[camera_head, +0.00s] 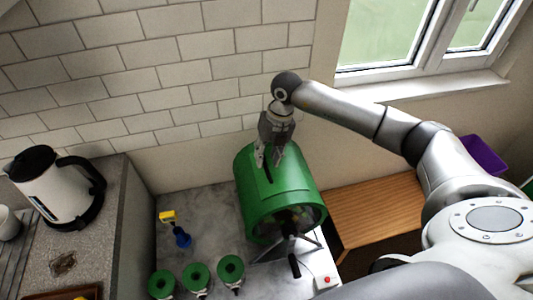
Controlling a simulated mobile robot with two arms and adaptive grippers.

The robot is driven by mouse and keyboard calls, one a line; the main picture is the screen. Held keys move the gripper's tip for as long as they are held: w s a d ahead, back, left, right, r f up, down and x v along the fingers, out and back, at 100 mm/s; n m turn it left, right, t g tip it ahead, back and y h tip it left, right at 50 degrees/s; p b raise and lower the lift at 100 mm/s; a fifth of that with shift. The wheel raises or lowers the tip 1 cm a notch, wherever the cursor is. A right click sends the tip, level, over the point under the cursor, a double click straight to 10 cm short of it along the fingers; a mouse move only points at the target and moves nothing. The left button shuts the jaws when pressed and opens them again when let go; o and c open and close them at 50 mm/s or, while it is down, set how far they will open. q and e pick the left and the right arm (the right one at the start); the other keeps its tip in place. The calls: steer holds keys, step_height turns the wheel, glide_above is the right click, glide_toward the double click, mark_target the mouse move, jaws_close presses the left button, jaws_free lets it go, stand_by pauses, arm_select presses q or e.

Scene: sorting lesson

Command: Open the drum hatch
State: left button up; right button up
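The green drum (251,205) lies on its side on a stand on the grey counter, in the middle of the head view. A narrow dark strip (268,174) shows on its upper side below my gripper; I cannot tell if it is a hatch gap or a handle. My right gripper (269,160) points down at the top of the drum. Its fingers look apart, with nothing clearly held between them. Whether the fingertips touch the drum cannot be told. My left gripper is not in view.
Several green-topped round pieces (195,278) stand at the front of the counter. A blue and yellow item (181,237) is left of the drum. A white kettle (58,190) stands far left. A wooden surface (375,212) and purple bin (484,155) are to the right.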

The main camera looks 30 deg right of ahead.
steer(key=shift+a+f, duration=0.2)
steer(key=shift+f, duration=0.5)
jaws_close()
